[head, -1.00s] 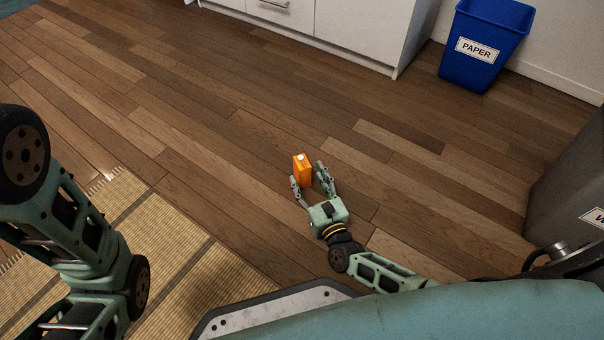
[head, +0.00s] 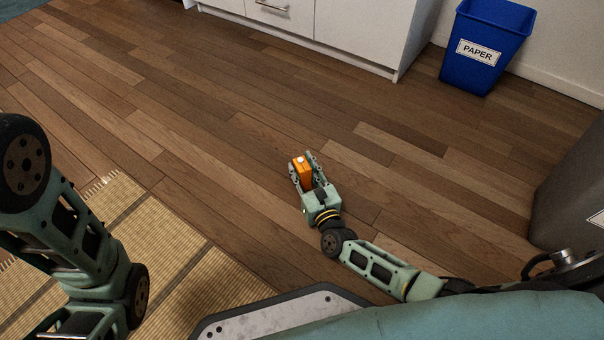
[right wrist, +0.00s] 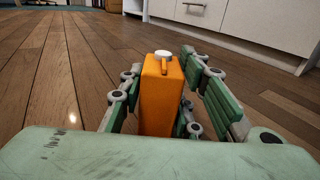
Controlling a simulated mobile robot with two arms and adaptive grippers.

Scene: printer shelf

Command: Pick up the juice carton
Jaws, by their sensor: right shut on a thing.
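The juice carton (head: 303,171) is a small orange box with a white cap on top. In the head view it is upright between the fingers of my right gripper (head: 304,168), low over the wooden floor. In the right wrist view the carton (right wrist: 161,95) stands between the two fingers of the right gripper (right wrist: 160,100), which is shut on it. I cannot tell if its base touches the floor. My left arm shows at the left of the head view, but its gripper is out of frame.
White cabinets (head: 360,30) stand along the back, with a blue paper bin (head: 483,50) to their right. A grey bin (head: 580,185) is at the right edge. A woven mat (head: 180,262) lies at lower left. The wooden floor (head: 200,110) around the carton is clear.

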